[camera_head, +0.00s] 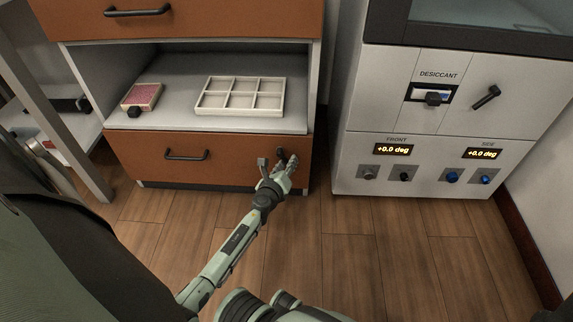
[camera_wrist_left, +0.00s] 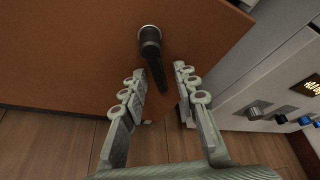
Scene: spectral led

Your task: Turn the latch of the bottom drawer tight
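The bottom drawer (camera_head: 133,158) is shut, with a brown front and a dark bar handle (camera_head: 186,155). Its dark latch (camera_head: 281,153) is at the right end of the front, partly hidden by my left gripper (camera_head: 274,163). In the left wrist view, the latch (camera_wrist_left: 150,38) has a round knob and a lever pointing down and slightly right. My left gripper (camera_wrist_left: 160,74) is open there, with one finger on each side of the lever. Gaps show beside the lever; whether a finger touches it I cannot tell. My right gripper is not in view.
Above the drawer, an open shelf holds a white divided tray (camera_head: 240,112) and a small red-topped box (camera_head: 142,96). A brown upper drawer (camera_head: 200,18) is above. A white cabinet (camera_head: 420,150) with knobs and displays stands right. The wooden floor (camera_head: 380,250) is clear.

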